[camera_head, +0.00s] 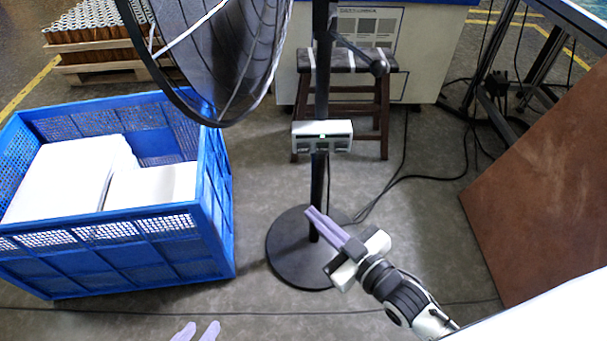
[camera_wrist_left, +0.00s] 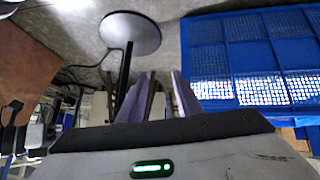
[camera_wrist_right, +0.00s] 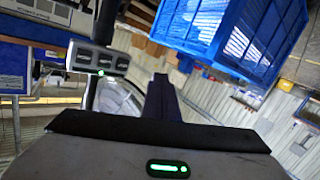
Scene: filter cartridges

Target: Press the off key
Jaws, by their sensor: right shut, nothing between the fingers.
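A white control box (camera_head: 322,130) sits on the black pole of a standing fan (camera_head: 225,50). It has a row of dark keys along its front and a small green light; labels are too small to read, so I cannot tell which is the off key. The box also shows at upper left in the right wrist view (camera_wrist_right: 98,58). My right gripper (camera_head: 308,211) is shut and empty, below the box beside the pole, apart from the keys. My left gripper (camera_head: 197,331) is open and empty at the bottom edge; its separated fingers show in the left wrist view (camera_wrist_left: 160,95).
A blue crate (camera_head: 218,215) holding white blocks stands at left. The fan's round black base (camera_head: 290,268) is on the floor. A dark stool (camera_head: 345,92) stands behind the pole, cables (camera_head: 400,180) lie to its right, and a brown panel (camera_head: 545,190) leans at right.

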